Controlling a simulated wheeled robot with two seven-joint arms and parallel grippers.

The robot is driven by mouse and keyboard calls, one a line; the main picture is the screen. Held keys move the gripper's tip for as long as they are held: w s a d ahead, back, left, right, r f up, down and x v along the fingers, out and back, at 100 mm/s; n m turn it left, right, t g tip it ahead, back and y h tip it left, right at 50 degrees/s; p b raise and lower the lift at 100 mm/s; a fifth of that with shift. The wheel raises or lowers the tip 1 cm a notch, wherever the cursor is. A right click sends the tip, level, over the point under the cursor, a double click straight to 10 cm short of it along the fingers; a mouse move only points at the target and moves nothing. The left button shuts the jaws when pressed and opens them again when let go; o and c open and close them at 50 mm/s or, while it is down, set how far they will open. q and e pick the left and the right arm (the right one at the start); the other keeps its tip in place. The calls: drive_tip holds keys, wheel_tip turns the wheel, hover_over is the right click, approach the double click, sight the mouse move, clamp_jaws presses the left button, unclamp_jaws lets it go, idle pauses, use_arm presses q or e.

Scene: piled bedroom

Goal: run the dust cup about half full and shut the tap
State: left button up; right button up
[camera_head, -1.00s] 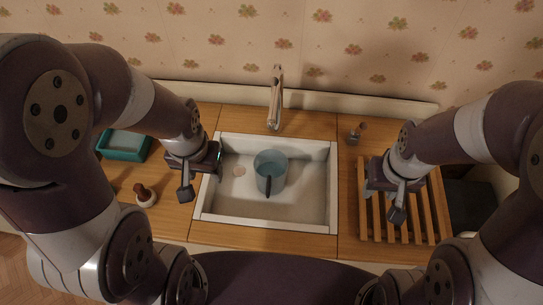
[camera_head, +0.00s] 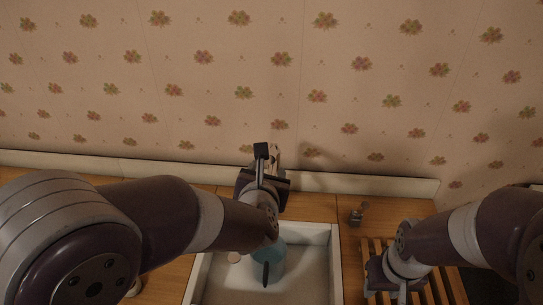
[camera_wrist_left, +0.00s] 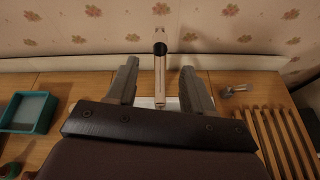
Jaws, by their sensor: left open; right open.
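The tap (camera_wrist_left: 160,75) stands at the back of the sink and shows between the fingers of my left gripper (camera_wrist_left: 160,85) in the left wrist view. In the head view that gripper (camera_head: 265,165) is open in front of the tap and hides most of it. The blue dust cup (camera_head: 274,262) stands in the white sink (camera_head: 325,265), its dark handle towards me; my left forearm covers part of it. Its water level and any stream are hidden. My right gripper (camera_head: 385,278) is open over the slatted rack.
A small metal fitting (camera_head: 357,214) stands on the counter right of the sink. The wooden slatted rack (camera_head: 436,290) lies at the right. A teal tray (camera_wrist_left: 28,112) is on the left counter. The patterned wall (camera_head: 270,90) rises close behind the tap.

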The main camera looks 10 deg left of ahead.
sight(272, 156)
use_arm(q)
drive_tip(key=p+x, duration=0.2)
drive_tip(key=x, duration=1)
drive_tip(key=shift+w+f, duration=0.1)
